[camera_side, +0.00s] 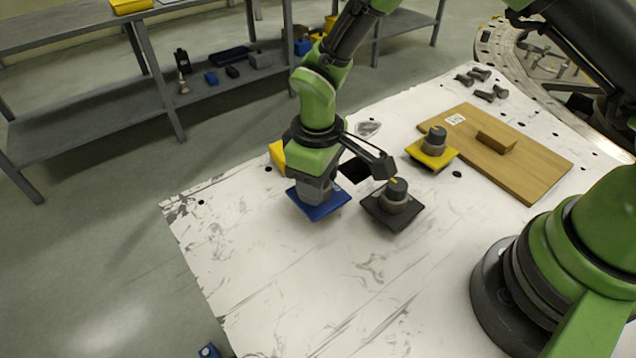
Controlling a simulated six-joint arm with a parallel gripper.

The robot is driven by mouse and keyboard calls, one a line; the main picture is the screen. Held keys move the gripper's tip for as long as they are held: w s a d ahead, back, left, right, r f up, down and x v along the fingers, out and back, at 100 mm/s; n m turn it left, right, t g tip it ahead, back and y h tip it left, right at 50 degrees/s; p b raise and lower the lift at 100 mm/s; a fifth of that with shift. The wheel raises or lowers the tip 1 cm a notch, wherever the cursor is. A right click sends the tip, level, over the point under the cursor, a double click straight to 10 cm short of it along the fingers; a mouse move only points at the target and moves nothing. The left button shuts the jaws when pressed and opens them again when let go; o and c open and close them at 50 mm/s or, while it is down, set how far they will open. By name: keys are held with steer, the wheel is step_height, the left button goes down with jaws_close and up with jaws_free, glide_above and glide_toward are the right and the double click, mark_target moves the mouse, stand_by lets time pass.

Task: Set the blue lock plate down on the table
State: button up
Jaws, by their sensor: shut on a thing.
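The blue lock plate (325,208) is a flat blue square under my gripper (316,192), near the left part of the white table (290,265). My gripper points down and is shut on the grey upper part of the blue plate, and its fingers hide much of that part. The plate looks roughly level and is at or close to the table top. I cannot tell whether it touches the table.
A black plate with a grey knob (395,205) stands close right of the blue plate. A yellow plate with a knob (433,150) is by the wooden board (535,170). A yellow piece (277,156) is partly hidden behind my gripper. The front table area is clear.

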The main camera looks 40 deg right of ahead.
steer(key=shift+f, duration=0.55)
steer(key=o, duration=1.1)
steer(key=shift+f, duration=0.15)
step_height(320, 180, up, 12)
steer(key=shift+r, duration=0.2)
